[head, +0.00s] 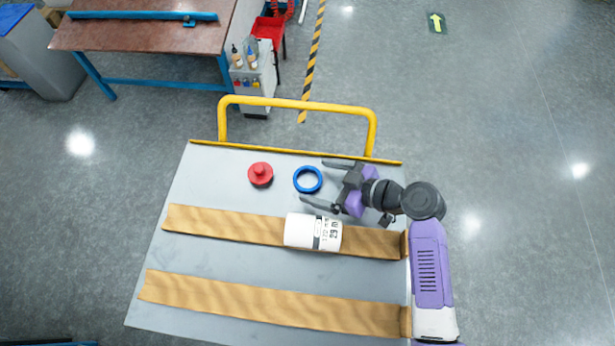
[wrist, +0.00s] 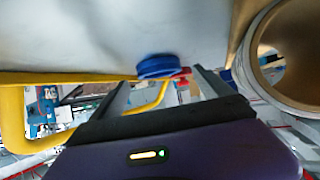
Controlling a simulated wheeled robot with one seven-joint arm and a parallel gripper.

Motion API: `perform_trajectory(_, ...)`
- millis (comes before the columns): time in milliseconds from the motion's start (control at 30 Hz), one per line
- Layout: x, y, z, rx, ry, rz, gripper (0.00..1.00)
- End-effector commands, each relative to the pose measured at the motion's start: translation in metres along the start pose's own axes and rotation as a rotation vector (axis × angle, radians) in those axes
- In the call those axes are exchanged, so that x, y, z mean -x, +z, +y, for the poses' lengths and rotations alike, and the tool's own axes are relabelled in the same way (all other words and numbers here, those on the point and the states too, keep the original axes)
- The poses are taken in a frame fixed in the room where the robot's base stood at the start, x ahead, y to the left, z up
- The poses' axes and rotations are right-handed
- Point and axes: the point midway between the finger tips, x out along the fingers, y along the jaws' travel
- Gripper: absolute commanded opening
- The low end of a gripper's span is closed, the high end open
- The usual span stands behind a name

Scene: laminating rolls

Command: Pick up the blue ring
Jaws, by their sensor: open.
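The blue ring (head: 308,179) lies flat on the grey table top (head: 215,180), near its far edge. My gripper (head: 312,183) comes from the right, open, with one finger on the far side of the ring and the other on the near side. In the head view the ring shows between or just beyond the fingertips, and no finger clearly touches it. In the wrist view the ring (wrist: 158,66) appears beyond the gap between the two fingers (wrist: 160,85). Its contact with the fingers cannot be told there.
A red knobbed piece (head: 260,174) stands left of the ring. A white labelled roll (head: 312,232) lies on the nearer side, on a brown strip (head: 225,224); its hollow end (wrist: 285,50) shows in the wrist view. A yellow rail (head: 300,103) runs along the far edge.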

Motion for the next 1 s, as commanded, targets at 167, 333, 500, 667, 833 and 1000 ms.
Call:
perform_trajectory(167, -0.023, -0.001, 0.000, 0.000, -0.002, 0.000, 0.90)
perform_trajectory(333, -0.029, 0.000, 0.000, -0.001, 0.001, 0.000, 0.90)
perform_trajectory(500, -0.028, 0.000, 0.000, -0.001, 0.001, 0.000, 0.86)
perform_trajectory(667, -0.028, 0.000, 0.000, -0.001, 0.000, 0.000, 0.55)
perform_trajectory(833, -0.028, 0.000, 0.000, -0.001, 0.000, 0.000, 0.21)
perform_trajectory(1000, -0.028, 0.000, 0.000, -0.001, 0.001, 0.001, 0.21)
